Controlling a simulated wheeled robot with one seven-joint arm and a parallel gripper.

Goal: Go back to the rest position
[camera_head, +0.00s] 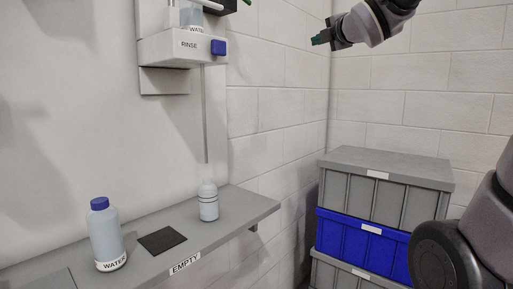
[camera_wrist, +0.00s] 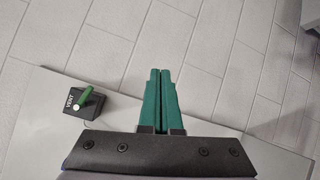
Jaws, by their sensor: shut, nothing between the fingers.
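My gripper (camera_head: 322,38) is at the top of the head view, right of centre, held in the air and apart from everything. Its green fingers (camera_wrist: 158,95) are pressed together and empty in the wrist view. A black vent box (camera_wrist: 84,101) with a green lever lies left of the fingers in the wrist view. The wall fixture marked RINSE (camera_head: 185,46) has a blue button (camera_head: 218,47) and a thin tube hanging down. A bottle marked WATER (camera_head: 106,235) with a blue cap and a smaller open bottle (camera_head: 208,201) stand upright on the grey shelf (camera_head: 232,222).
A dark square pad (camera_head: 162,240) lies on the shelf between the bottles. An EMPTY label (camera_head: 185,263) is on the shelf's front edge. Stacked grey and blue crates (camera_head: 362,238) stand at the right by the brick wall. The air between fixture and gripper is clear.

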